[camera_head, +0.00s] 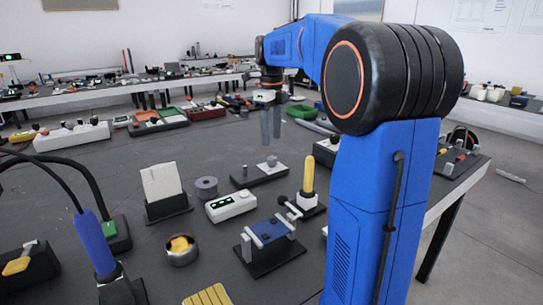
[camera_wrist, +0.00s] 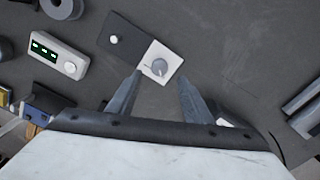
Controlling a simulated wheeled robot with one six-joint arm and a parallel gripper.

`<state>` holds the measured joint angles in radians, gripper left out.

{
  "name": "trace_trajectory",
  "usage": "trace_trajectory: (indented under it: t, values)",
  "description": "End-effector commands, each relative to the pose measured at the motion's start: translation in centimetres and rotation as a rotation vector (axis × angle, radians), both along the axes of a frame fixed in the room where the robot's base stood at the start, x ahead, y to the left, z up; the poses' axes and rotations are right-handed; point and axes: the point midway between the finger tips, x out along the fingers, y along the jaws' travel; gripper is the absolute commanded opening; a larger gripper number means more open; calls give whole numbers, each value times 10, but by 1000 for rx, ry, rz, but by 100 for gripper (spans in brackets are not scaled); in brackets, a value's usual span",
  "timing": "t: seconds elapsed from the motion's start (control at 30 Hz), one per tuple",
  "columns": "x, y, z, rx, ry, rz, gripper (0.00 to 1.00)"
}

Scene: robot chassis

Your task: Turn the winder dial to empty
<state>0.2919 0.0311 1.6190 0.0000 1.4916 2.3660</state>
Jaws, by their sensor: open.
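A small black base (camera_head: 262,174) on the dark table carries a grey round dial (camera_head: 271,161), likely the winder dial. In the wrist view, the dial (camera_wrist: 159,67) sits on a white square plate (camera_wrist: 168,56), with a thin line mark at its left side. Any printed words are too small to read. A small white-topped post (camera_wrist: 114,40) stands at the other end of the base. My gripper (camera_head: 271,140) points down above the dial, open and empty. In the wrist view its fingertips (camera_wrist: 161,77) lie apart, either side of the dial's near edge; they appear above it, not touching.
A white box with green lights and a knob (camera_head: 231,205), a grey ring (camera_head: 206,187), a blue cranked device (camera_head: 270,230) and a yellow-handled lever (camera_head: 308,177) stand nearby. Dark rails (camera_wrist: 305,105) lie at the wrist view's right. Bare table surrounds the base's far side.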

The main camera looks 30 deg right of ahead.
Motion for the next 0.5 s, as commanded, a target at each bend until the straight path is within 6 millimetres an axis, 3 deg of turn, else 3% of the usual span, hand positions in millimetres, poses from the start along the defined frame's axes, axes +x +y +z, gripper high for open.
trace_trajectory:
  t: [0.3, 0.5]
  values:
    - [-1, 0, -54, 1, 3, 0, 46]
    - [0, 0, -74, 0, 0, 1, 46]
